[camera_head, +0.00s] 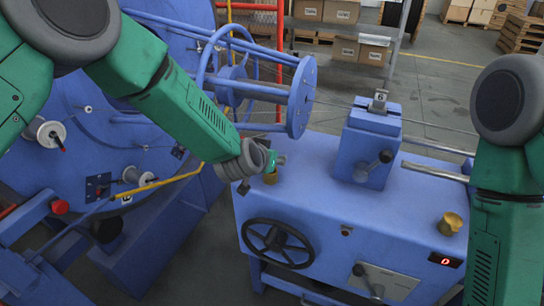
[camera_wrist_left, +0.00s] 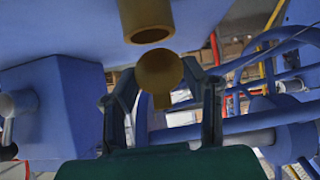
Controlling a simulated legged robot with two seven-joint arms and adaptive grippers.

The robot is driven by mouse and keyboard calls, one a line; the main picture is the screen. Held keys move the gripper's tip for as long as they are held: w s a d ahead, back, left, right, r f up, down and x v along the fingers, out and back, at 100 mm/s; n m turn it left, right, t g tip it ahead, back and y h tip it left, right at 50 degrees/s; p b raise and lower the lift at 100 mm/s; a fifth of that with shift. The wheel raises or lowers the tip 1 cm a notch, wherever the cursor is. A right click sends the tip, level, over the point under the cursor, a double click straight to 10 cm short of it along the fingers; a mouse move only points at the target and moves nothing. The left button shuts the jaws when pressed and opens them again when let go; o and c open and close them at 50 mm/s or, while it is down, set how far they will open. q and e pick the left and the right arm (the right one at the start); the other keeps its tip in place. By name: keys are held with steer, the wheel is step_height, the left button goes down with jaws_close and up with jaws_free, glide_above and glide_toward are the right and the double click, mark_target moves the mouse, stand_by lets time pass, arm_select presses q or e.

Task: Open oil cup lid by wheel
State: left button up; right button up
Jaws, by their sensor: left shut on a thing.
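A brass-yellow oil cup (camera_head: 271,178) stands on the left part of the blue machine bench, mostly hidden by my left gripper (camera_head: 274,162). In the left wrist view the cup's tube (camera_wrist_left: 147,16) shows at the top with its round mouth uncovered. The round yellow lid (camera_wrist_left: 159,70) is between the fingers of my left gripper (camera_wrist_left: 158,82), a small gap from the mouth. The gripper is shut on the lid. My right arm is at the right edge of the head view, its gripper out of view. A black handwheel (camera_head: 277,243) is on the bench's front.
A second yellow oil cup (camera_head: 450,223) stands at the bench's right. A blue block (camera_head: 367,145) rises mid-bench. A blue round cage (camera_head: 300,97) is just behind my left gripper. The bench top between block and left gripper is clear.

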arm_select(q)
steer(key=o, duration=1.2)
steer(key=shift+w, duration=0.15)
steer(key=shift+c, duration=0.2)
steer(key=shift+d, duration=0.1)
steer(key=v, duration=1.2)
steer(key=shift+f, duration=0.15)
